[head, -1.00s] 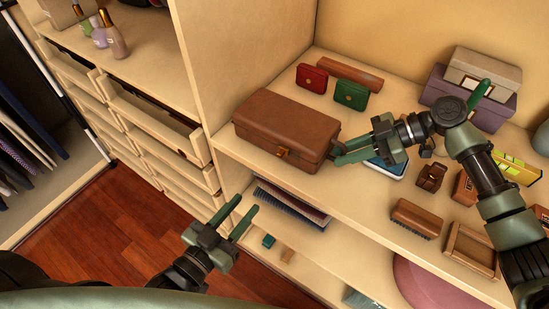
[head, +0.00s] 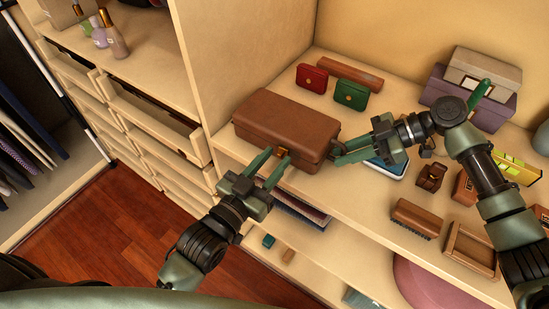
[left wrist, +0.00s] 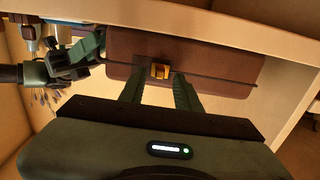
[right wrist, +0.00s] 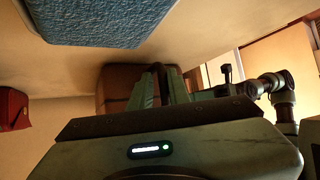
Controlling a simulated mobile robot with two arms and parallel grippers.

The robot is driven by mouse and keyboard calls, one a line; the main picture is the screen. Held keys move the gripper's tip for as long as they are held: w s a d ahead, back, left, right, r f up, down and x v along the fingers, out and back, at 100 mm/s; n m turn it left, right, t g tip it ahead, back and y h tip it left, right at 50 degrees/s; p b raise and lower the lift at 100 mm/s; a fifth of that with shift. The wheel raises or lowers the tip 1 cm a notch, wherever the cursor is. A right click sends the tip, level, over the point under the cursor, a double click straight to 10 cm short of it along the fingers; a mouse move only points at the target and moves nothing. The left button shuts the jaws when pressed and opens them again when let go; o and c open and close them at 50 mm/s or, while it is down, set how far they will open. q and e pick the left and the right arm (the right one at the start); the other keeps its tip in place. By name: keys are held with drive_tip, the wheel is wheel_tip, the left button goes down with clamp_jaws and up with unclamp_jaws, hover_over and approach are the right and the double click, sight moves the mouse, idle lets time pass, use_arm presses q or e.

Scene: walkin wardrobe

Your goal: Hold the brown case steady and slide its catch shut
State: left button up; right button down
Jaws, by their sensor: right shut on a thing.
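The brown case (head: 287,120) lies closed on the shelf, and it also shows in the left wrist view (left wrist: 215,68) and the right wrist view (right wrist: 117,85). Its brass catch (left wrist: 160,71) is on the front face. My left gripper (head: 276,156) is open at the front of the case. Its fingers stand on either side of the catch in the left wrist view; I cannot tell if they touch it. My right gripper (head: 338,151) is shut on the case's right end, at what looks like a dark handle (right wrist: 175,72). The fingers partly hide this grip.
A red purse (head: 312,78) and a green purse (head: 351,94) stand behind the case. A blue item (head: 385,168) lies under my right gripper. A brush (head: 416,217) and a wooden tray (head: 470,250) are at the right. A lower shelf holds folded cloth (head: 300,208).

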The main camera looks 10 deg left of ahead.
use_arm(q)
drive_tip(key=shift+w+d, duration=0.2)
drive_tip(key=shift+w, duration=0.1)
clamp_jaws()
idle(1.3)
